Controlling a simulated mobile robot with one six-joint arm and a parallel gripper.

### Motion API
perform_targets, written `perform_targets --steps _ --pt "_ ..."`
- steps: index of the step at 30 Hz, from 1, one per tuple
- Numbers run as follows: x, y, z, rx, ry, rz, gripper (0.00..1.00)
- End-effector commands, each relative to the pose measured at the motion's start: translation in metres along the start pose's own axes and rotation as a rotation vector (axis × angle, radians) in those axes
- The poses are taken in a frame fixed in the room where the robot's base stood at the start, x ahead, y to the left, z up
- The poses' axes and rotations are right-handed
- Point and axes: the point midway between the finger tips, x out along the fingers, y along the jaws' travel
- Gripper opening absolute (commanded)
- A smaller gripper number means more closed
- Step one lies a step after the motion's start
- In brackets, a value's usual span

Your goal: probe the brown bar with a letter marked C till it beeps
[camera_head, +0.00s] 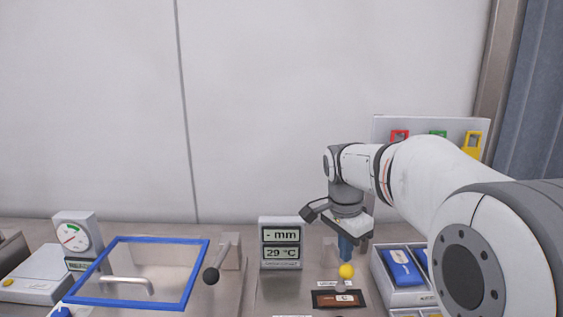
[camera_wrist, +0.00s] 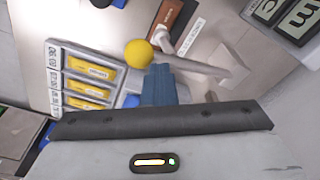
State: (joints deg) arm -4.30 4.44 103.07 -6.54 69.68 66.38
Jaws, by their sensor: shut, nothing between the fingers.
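The brown bar (camera_head: 322,300) lies on the bench at the lower middle of the head view, with a small label reading C on it. It also shows near the top of the wrist view (camera_wrist: 174,18), partly cut off by the frame edge. A yellow ball (camera_head: 346,271) stands just above and behind the bar; it also shows in the wrist view (camera_wrist: 138,53). A pale grey rod (camera_wrist: 200,66) shows beside it. My gripper (camera_head: 346,255) points down with its blue fingers closed and empty, close to the ball; I cannot tell whether they touch.
A display (camera_head: 281,244) reading "- mm" and 29 °C stands left of my gripper. A grey tray (camera_head: 378,262) with blue packets is at the right. Further left are a blue-framed clear lid (camera_head: 120,240), a black-knobbed lever (camera_head: 211,275) and a dial gauge (camera_head: 74,233).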

Motion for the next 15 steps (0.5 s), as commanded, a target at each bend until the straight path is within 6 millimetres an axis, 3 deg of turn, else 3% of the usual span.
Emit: perform_targets --steps 1,6,15 --pt "-0.01 -0.002 -0.003 0.0 0.0 0.001 0.0" --pt "-0.022 -0.007 -0.008 0.0 0.0 0.002 0.0" --pt "-0.021 -0.008 -0.009 0.001 0.001 0.0 0.0"
